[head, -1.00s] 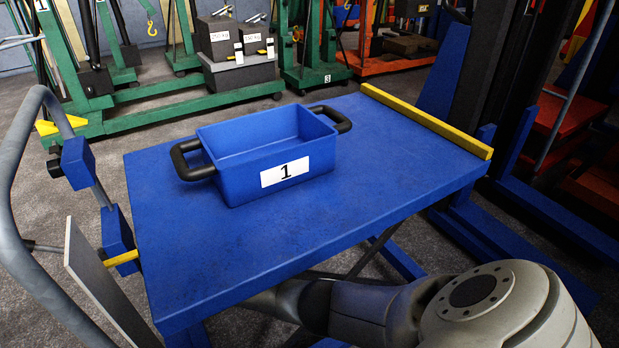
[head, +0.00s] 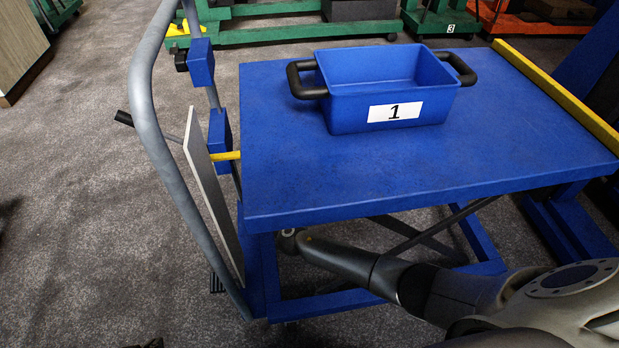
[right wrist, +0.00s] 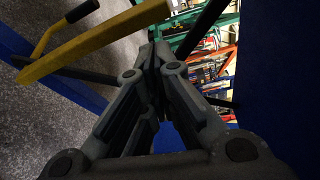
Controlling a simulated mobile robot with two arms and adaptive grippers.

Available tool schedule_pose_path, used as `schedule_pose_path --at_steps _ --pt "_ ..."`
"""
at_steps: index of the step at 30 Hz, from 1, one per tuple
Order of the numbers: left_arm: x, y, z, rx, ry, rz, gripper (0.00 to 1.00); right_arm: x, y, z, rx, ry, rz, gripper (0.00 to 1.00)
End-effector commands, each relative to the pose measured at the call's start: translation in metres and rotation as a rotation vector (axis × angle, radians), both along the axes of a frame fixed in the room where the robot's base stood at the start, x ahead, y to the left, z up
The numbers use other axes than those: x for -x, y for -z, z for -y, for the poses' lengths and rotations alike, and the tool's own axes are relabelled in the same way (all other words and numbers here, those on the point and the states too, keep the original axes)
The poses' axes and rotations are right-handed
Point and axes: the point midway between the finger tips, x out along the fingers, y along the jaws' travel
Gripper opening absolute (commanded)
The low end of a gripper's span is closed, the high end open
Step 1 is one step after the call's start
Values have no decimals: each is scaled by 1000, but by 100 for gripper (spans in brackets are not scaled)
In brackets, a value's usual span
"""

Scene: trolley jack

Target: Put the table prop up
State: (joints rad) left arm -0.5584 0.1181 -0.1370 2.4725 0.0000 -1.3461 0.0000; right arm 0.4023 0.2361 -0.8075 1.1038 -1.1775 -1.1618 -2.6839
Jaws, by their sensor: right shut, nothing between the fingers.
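The blue lift table (head: 420,182) of the trolley stands with its top level above a blue base frame and dark crossed legs. My right arm reaches in under the tabletop from the lower right; its gripper is hidden there in the head view. In the right wrist view my right gripper (right wrist: 155,58) is shut and empty. A yellow bar (right wrist: 88,42), perhaps the table prop, crosses the upper left of that view, left of the fingers and apparently apart from them. A black-ended lever (right wrist: 62,24) is beside it. My left gripper is not in view.
A blue bin (head: 348,114) labelled 1 stands on the tabletop. A grey push handle (head: 150,130) and a thin upright panel (head: 208,185) are at the table's left end. A yellow strip (head: 560,90) edges its right end. Carpet at left is mostly clear.

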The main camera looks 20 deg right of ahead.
Motion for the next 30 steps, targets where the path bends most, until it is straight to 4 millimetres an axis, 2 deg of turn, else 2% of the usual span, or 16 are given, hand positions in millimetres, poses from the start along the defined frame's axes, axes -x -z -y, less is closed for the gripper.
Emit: schedule_pose_path --at_steps 3,7,25,28,30 --pt "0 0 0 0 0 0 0 14 0 -7 0 2 0 0" --pt "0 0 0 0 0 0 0 21 -1 -10 2 5 -1 0" --pt "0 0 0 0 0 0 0 23 0 -11 -6 7 1 0" --pt "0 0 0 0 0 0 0 30 6 -12 -90 21 17 0" --pt "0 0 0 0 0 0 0 41 13 -15 -227 46 48 0"
